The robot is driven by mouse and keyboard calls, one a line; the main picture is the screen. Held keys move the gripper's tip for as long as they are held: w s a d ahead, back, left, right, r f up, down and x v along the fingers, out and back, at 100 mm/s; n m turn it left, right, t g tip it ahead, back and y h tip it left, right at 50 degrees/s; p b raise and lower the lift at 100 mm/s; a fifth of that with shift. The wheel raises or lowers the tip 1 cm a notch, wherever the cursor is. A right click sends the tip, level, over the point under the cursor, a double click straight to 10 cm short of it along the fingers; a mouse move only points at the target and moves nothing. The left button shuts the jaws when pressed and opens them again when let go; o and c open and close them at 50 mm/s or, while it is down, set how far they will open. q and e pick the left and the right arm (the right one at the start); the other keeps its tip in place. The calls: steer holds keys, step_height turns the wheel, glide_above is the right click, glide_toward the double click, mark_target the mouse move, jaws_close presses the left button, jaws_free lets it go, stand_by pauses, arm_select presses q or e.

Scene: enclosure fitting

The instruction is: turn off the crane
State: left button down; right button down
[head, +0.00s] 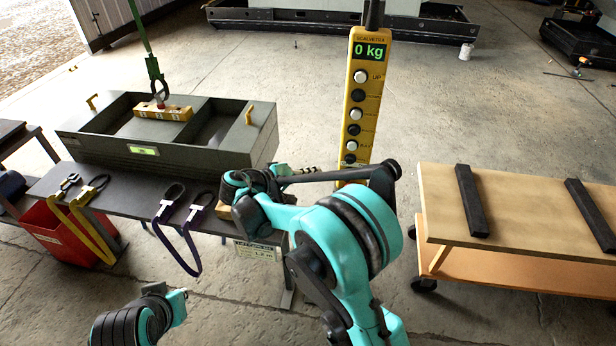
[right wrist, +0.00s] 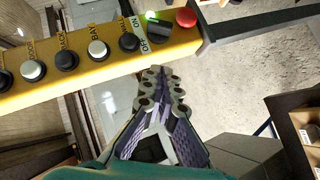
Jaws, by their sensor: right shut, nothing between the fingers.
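The yellow crane pendant (head: 362,95) hangs upright in the head view, its display (head: 369,51) reading 0 kg. Its lower end is behind my right arm. In the right wrist view the pendant (right wrist: 105,62) crosses the top, with a black selector switch (right wrist: 159,31) beside ON and OFF labels, a lit green lamp (right wrist: 151,15) and a red button (right wrist: 186,17). My right gripper (head: 312,170) is shut and empty; in the wrist view its fingertips (right wrist: 156,74) are just below the switch, apparently apart from it. Part of my left arm shows at bottom left; its gripper is not visible.
A grey enclosure (head: 205,165) stands on a dark table at left, with a yellow block (head: 163,112) under a green crane hook (head: 158,82). Slings (head: 183,240) hang off the table's front. A wooden cart (head: 530,205) with black bars stands at right.

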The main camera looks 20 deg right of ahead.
mark_target(345, 176)
steer(key=b+x, duration=0.1)
steer(key=x, duration=0.4)
steer(key=shift+d+f, duration=0.25)
steer(key=shift+d, duration=0.05)
steer(key=shift+s+d+f+b, duration=0.25)
steer(key=shift+d+f, duration=0.05)
steer(key=shift+d, duration=0.15)
steer(key=shift+s+d+f+b, duration=0.2)
steer(key=shift+s+d+f, duration=0.05)
steer(key=shift+d, duration=0.15)
steer(key=shift+s+d+f, duration=0.2)
steer(key=shift+d+f, duration=0.05)
steer(key=shift+d, duration=0.25)
steer(key=shift+a+f+n+h+b, duration=0.15)
steer(key=shift+n+h+b, duration=0.15)
steer(key=shift+b, duration=0.3)
steer(key=shift+f+h+b, duration=0.2)
steer(key=shift+h+b, duration=0.2)
steer(key=shift+b, duration=0.1)
